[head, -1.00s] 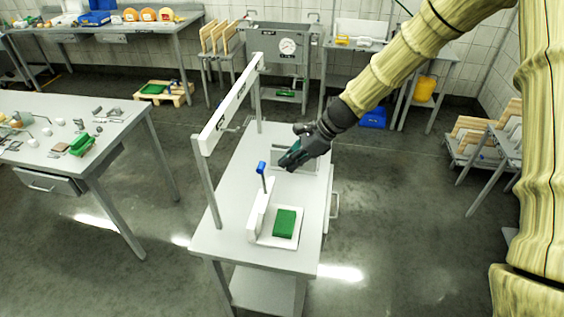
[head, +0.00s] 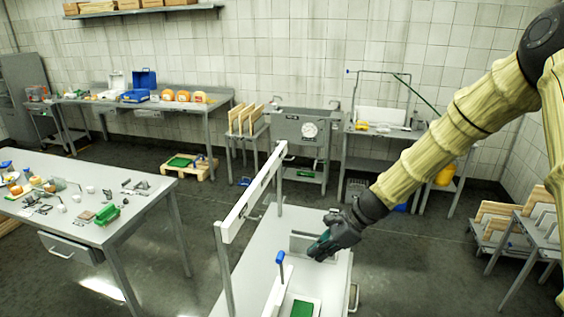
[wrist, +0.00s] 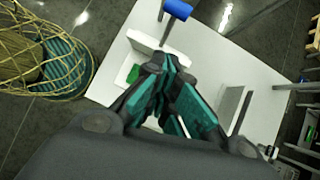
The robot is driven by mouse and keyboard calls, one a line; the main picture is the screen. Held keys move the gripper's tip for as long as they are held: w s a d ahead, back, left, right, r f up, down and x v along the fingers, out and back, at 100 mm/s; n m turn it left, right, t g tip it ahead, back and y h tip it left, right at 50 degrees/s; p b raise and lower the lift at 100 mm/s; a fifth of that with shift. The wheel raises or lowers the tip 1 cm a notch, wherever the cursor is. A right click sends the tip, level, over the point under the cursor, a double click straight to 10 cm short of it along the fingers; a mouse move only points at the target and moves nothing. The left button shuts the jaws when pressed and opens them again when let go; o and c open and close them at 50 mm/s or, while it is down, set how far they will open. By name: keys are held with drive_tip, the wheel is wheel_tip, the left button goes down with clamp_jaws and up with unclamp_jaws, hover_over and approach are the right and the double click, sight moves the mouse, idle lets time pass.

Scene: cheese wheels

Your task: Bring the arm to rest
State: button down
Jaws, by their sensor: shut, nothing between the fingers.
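My gripper (head: 318,252) is shut and empty above the grey table (head: 262,247) in the middle of the head view. Its teal-lined fingers (wrist: 172,88) meet in the wrist view, over the tabletop. A white L-shaped stand with a blue-topped lever (head: 280,258) is on the table, left of and nearer than the gripper. A green block (head: 303,309) lies beside the stand, cut off by the lower edge of the head view; it is mostly hidden in the wrist view. A low grey upright plate (head: 301,243) stands close to the gripper.
A white crossbar (head: 252,192) on posts spans the table's left side. A table with small parts (head: 75,203) stands at left. Racked boards (head: 507,228) are at right. Open floor surrounds the table.

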drive_tip(key=s+d+f+n+g+h, duration=0.1)
drive_tip(key=s+d+f+n+h, duration=0.25)
drive_tip(key=s+f, duration=0.6)
drive_tip(key=s+d+f+n+g+h, duration=0.15)
drive_tip(key=s+f+n, duration=0.25)
drive_tip(key=s+f, duration=0.55)
drive_tip(key=s+d+f+n+h, duration=0.1)
drive_tip(key=s+f+n, duration=0.3)
drive_tip(key=s, duration=0.3)
drive_tip(key=s+d+f+n+t, duration=0.1)
drive_tip(key=s+f+n, duration=0.25)
drive_tip(key=s, duration=0.35)
drive_tip(key=s+d+f+n+h, duration=0.1)
drive_tip(key=s+f+n, duration=0.25)
drive_tip(key=s, duration=0.35)
wheel_tip(320, 180, down, 14)
drive_tip(key=b, duration=1.3)
drive_tip(key=shift+a+r+n+b, duration=0.15)
drive_tip(key=shift+n+b, duration=0.2)
drive_tip(key=shift+b, duration=0.05)
drive_tip(key=shift+t, duration=0.25)
